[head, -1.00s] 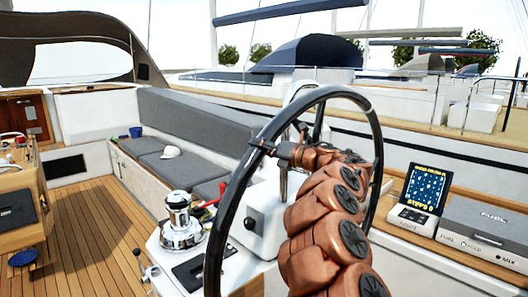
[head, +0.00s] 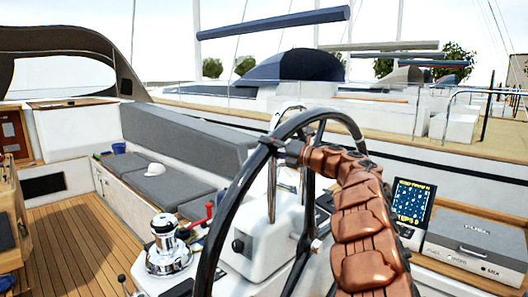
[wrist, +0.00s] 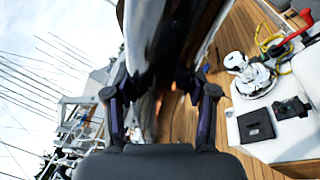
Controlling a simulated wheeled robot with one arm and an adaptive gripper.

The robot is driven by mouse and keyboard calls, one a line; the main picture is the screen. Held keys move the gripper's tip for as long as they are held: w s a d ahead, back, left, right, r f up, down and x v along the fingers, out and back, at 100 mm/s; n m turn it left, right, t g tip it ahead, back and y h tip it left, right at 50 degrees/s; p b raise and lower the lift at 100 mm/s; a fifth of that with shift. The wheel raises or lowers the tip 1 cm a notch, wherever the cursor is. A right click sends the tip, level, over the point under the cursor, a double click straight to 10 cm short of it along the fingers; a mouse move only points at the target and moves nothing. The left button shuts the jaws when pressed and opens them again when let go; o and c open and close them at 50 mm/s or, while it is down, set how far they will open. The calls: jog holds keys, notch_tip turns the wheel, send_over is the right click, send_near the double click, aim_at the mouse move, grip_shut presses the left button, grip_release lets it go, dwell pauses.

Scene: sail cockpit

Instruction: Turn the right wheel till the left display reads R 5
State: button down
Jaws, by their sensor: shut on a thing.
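A large black wheel (head: 222,215) stands close in front of me in the head view. My gripper (head: 271,146) is shut on the upper left of its rim. In the wrist view, the two fingers of my gripper (wrist: 161,95) lie on either side of the dark rim (wrist: 160,40). My copper-coloured arm hides much of the wheel's right side. No display reading R 5 can be made out, and I cannot tell that the left display is in view.
A small blue screen (head: 411,202) and a grey box (head: 478,240) stand on the right ledge, the screen partly behind my arm. A grey cushioned bench (head: 165,183) lies beyond. The wooden deck (head: 75,240) is open.

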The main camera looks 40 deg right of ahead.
jog(key=shift+w+d+r, duration=0.1)
jog(key=shift+d+r, duration=0.15)
jog(key=shift+r, duration=0.15)
jog(key=shift+c, duration=2.1)
grip_release()
jog(key=shift+f, duration=0.1)
jog(key=v, duration=1.2)
